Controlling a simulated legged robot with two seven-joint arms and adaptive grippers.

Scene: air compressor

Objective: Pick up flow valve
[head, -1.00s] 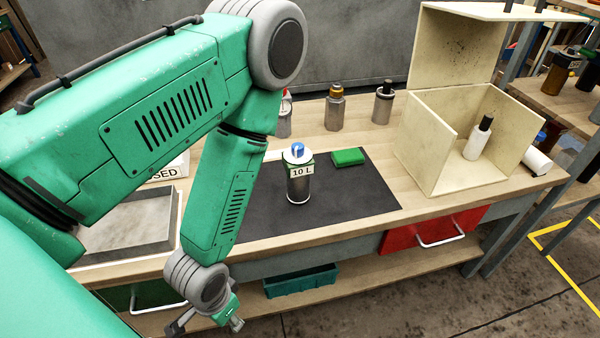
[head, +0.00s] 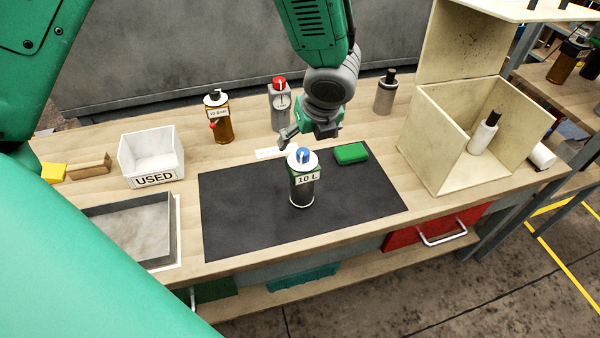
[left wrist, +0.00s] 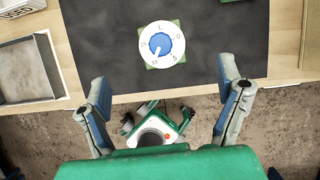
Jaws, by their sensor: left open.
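A dark cylinder marked 10 L (head: 302,188), with a white round top and a blue knob (head: 302,155), stands upright on the black mat; I take this knobbed top to be the flow valve. In the left wrist view the dial (left wrist: 162,48) shows from above, with a blue knob, numbers and a green square beneath. My left gripper (head: 308,137) is behind and above the cylinder in the head view, pointing down. It also shows in the left wrist view (left wrist: 167,88), its two fingers spread wide with nothing between them. The dial lies beyond the fingertips. My right gripper is not in view.
The black mat (head: 240,215) also holds a green block (head: 350,154). Behind stand a red-capped gauge bottle (head: 281,105), an amber bottle (head: 218,118) and a grey one (head: 385,93). A white USED bin (head: 150,150) is left, an open cream box (head: 430,135) right.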

